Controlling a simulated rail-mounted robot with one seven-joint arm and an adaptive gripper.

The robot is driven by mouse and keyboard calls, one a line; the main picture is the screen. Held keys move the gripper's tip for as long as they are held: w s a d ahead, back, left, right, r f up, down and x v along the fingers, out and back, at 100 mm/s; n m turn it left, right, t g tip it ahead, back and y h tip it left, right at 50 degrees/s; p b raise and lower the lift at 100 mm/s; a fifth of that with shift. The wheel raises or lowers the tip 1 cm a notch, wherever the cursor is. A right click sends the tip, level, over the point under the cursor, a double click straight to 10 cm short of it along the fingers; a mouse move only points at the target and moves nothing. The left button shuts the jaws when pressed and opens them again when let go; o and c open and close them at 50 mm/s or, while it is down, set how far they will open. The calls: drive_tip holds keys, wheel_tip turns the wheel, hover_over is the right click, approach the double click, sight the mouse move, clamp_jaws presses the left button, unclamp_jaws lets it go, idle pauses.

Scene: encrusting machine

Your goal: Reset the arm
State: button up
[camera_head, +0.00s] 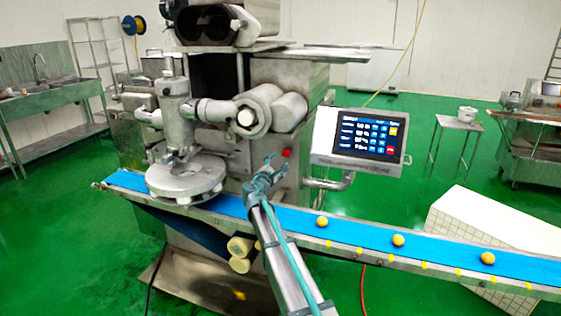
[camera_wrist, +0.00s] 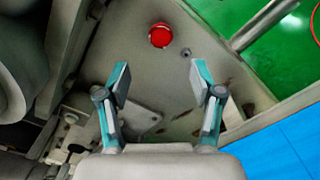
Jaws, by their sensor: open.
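My gripper (camera_wrist: 160,95) is open and empty in the wrist view, its two teal fingers spread apart. Between and beyond the fingertips is the grey metal panel of the encrusting machine (camera_wrist: 150,60) with a red button (camera_wrist: 160,35). In the head view my arm reaches up from the bottom, and my gripper (camera_head: 268,168) is in front of the machine body near the red button (camera_head: 287,153). I cannot tell the exact gap between the fingers and the panel. The machine (camera_head: 290,75) stands behind the conveyor.
A blue conveyor belt (camera_head: 440,247) runs left to right across the front with three yellow balls (camera_head: 398,240) on it. A touch screen (camera_head: 367,134) is right of my gripper. A white tiled block (camera_head: 480,230) stands behind the belt.

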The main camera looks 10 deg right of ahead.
drive_tip(key=shift+s+a, duration=0.2)
drive_tip(key=shift+s, duration=0.2)
